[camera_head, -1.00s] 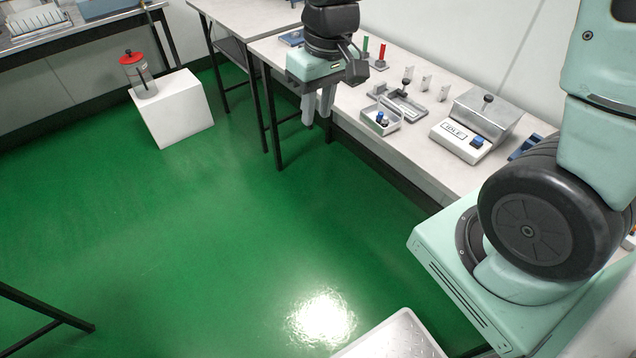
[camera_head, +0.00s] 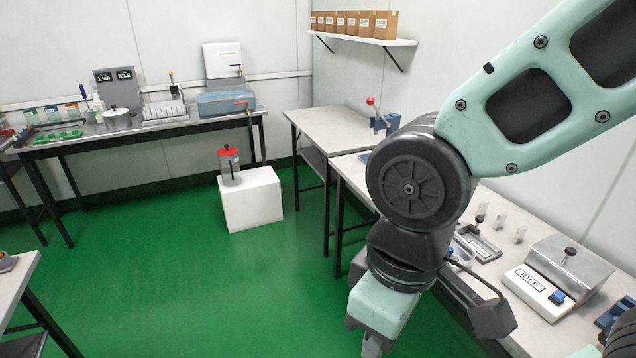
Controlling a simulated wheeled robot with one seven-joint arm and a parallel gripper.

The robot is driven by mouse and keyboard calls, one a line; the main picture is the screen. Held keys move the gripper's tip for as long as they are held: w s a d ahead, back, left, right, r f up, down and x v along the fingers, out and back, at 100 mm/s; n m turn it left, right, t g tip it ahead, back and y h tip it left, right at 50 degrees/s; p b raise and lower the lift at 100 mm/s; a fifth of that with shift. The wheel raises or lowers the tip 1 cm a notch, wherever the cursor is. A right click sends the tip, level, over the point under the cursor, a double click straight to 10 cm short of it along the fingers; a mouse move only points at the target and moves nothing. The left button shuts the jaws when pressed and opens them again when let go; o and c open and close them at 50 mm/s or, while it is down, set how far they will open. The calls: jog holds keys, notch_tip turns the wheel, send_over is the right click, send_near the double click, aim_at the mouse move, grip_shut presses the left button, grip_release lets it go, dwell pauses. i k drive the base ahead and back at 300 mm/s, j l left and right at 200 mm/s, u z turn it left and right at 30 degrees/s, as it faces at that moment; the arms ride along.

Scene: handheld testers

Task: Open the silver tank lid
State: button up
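A silver sloped metal lid (camera_head: 571,264) with a black knob sits at the right on a white-fronted unit (camera_head: 536,293) marked IDLE, with a blue button. It looks closed. A small silver pot (camera_head: 117,120) with a dark knob on top stands on the far left bench; I cannot tell which of the two is the tank meant. My gripper (camera_head: 372,346) hangs at the bottom centre, left of the IDLE unit and apart from it. Its fingertips are cut off by the frame edge, so its opening is hidden. Nothing held shows.
A red-topped clear canister (camera_head: 230,166) stands on a white block (camera_head: 252,199). A grey tray (camera_head: 478,242) and small white blocks lie on the right bench, partly behind my arm. A blue box (camera_head: 226,101) stands on the back bench. The green floor (camera_head: 190,290) is clear in the middle.

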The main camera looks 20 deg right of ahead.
aim_at(582, 265)
jog(key=k+z, duration=0.3)
jog(key=z, duration=0.15)
jog(key=k+l+z, duration=0.1)
jog(key=k+z, duration=0.2)
jog(key=z, duration=0.2)
jog(key=i+l+z, duration=0.15)
jog(key=i+z, duration=0.15)
jog(key=k, duration=0.3)
jog(key=i+j+u, duration=0.15)
jog(key=j, duration=0.25)
jog(key=j+u, duration=0.1)
jog(key=j, duration=0.25)
jog(key=i, duration=0.05)
